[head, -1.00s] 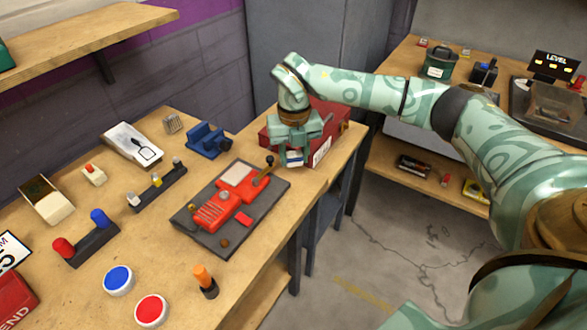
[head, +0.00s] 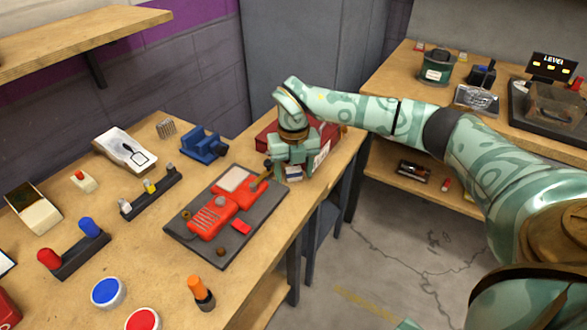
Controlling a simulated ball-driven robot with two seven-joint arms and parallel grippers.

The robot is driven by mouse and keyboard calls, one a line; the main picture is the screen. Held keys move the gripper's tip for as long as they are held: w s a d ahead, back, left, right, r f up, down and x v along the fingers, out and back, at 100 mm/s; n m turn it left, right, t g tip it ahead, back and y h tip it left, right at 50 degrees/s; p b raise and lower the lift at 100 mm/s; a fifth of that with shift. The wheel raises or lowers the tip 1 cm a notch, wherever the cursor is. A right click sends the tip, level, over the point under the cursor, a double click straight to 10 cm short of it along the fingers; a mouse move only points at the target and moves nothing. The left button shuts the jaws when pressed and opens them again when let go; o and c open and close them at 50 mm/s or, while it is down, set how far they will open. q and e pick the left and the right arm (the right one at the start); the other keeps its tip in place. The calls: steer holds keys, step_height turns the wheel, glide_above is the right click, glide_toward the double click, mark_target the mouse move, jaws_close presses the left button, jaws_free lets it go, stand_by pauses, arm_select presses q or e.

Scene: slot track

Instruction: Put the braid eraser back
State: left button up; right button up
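My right gripper (head: 293,164) points down at the right part of the workbench, just in front of the red box (head: 322,150). It appears shut on a small white and blue block (head: 293,174), which may be the braid eraser. The fingers hide much of the block, and I cannot tell whether it touches the bench. The dark board with red parts (head: 245,229) lies just left of the gripper. My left gripper is not in view.
A blue vise-like tool (head: 204,145), a dark rack with pegs (head: 150,194) and an orange-tipped peg (head: 199,287) stand on the bench (head: 150,265). A second bench at the right holds a green pot (head: 437,69).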

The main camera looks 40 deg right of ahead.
mark_target(294, 169)
steer(key=shift+r, duration=0.1)
arm_select(q)
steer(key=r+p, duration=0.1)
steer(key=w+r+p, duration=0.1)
steer(key=p, duration=0.1)
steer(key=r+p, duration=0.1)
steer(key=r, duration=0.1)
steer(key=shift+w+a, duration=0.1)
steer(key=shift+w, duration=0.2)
arm_select(e)
step_height(294, 169, up, 12)
